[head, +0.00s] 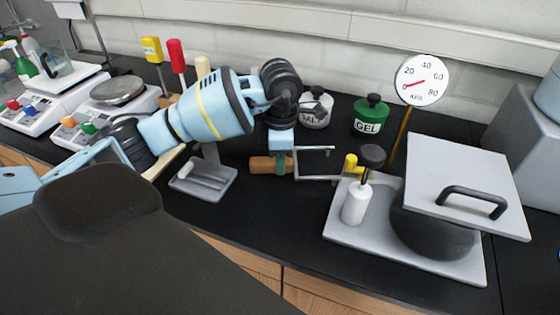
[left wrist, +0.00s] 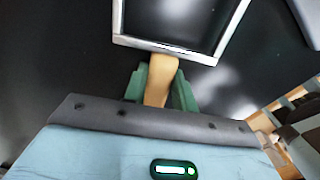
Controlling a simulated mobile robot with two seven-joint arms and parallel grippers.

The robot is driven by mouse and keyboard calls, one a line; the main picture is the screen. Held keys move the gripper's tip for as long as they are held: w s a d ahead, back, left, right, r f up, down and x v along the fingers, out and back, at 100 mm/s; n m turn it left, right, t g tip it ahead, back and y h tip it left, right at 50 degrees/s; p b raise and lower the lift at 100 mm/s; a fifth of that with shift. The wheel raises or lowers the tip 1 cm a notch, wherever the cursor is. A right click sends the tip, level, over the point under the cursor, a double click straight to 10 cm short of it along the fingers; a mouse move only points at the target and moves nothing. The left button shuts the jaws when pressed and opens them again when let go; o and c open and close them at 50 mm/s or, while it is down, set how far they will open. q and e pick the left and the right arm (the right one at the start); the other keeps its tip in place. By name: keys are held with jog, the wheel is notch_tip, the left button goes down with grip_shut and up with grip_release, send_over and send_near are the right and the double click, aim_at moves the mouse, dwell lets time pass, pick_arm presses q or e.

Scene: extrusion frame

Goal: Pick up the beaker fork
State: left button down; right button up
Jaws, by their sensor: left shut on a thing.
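The beaker fork has a wooden handle (head: 261,165) and a grey metal frame (head: 315,179) that reaches right, towards the valve on the tray. My left gripper (head: 281,162) comes down from above and is shut on the handle near the metal frame. In the left wrist view the handle (left wrist: 160,78) sits between the green fingers, and the metal frame (left wrist: 185,50) extends beyond it. Whether the fork touches the bench or is just above it, I cannot tell. My right gripper is not in view.
A grey tray (head: 345,228) with a dark pot (head: 432,232) under a square lid (head: 470,175) stands right. A grey stand (head: 205,182) is left of the fork. A green GEL jar (head: 370,115) and white jar (head: 316,112) stand behind. Black bench (head: 265,225) in front is clear.

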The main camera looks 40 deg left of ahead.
pick_arm(q)
notch_tip(320, 180, up, 9)
jog(key=shift+r, duration=0.5)
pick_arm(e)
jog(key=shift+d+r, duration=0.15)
